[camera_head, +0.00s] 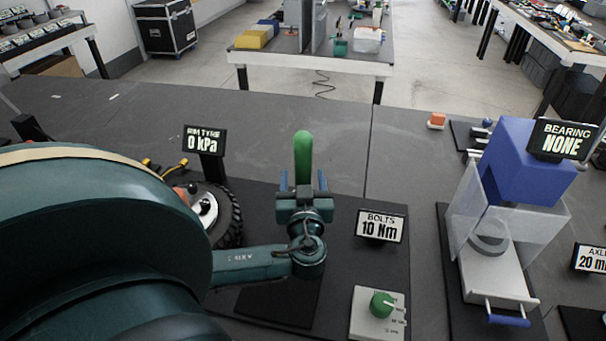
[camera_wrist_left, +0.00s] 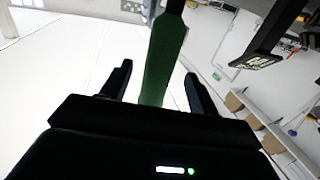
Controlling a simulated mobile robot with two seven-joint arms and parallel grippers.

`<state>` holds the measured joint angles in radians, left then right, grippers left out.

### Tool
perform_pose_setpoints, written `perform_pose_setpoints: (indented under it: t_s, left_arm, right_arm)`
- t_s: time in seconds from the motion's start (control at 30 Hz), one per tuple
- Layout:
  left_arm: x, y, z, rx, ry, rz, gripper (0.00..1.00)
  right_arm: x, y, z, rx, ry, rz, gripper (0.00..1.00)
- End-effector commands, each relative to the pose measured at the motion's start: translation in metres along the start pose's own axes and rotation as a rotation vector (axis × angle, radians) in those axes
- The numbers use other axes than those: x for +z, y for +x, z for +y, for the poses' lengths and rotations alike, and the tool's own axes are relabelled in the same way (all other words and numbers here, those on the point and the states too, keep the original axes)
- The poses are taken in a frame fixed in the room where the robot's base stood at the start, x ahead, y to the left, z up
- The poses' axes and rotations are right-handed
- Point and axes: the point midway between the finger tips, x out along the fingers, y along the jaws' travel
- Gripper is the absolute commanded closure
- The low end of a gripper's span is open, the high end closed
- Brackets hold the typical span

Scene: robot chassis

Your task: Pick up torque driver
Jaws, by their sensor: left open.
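The torque driver (camera_head: 303,158) shows as an upright green handle in the middle of the head view, over the dark mat. My left gripper (camera_head: 303,182) is open, with one finger on each side of the handle's lower part. In the left wrist view the green torque driver (camera_wrist_left: 163,55) runs up between the two spread fingers of my left gripper (camera_wrist_left: 158,80), with a gap on both sides. The driver's lower end is hidden behind the gripper in the head view. My right gripper is not in view.
A "BOLTS 10 Nm" sign (camera_head: 381,226) and a box with a green knob (camera_head: 381,304) stand right of the gripper. A wheel (camera_head: 228,214) and a "0 kPa" sign (camera_head: 205,141) are left. A blue press (camera_head: 523,165) stands further right. The bench behind the driver is mostly clear.

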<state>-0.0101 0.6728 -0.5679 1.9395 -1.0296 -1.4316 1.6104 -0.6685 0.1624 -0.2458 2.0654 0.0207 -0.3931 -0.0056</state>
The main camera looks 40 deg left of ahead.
Motion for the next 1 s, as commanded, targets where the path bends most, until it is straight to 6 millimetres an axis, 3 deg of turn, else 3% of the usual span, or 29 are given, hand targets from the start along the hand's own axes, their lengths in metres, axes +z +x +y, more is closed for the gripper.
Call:
perform_pose_setpoints:
  t_s: [0.03, 0.2, 0.5, 1.0]
  left_arm:
    - [-0.007, 0.01, 0.001, -0.001, 0.003, 0.004, 0.4]
    - [-0.003, 0.03, 0.001, 0.001, 0.002, 0.001, 0.4]
    - [-0.001, 0.035, 0.001, 0.001, 0.001, -0.001, 0.4]
    - [-0.001, 0.034, 0.001, 0.001, 0.001, -0.002, 0.81]
  right_arm:
    - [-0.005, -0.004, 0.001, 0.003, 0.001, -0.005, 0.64]
    - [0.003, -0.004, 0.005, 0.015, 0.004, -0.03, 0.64]
    - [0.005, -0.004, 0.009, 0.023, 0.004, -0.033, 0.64]
    - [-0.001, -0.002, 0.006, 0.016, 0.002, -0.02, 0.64]
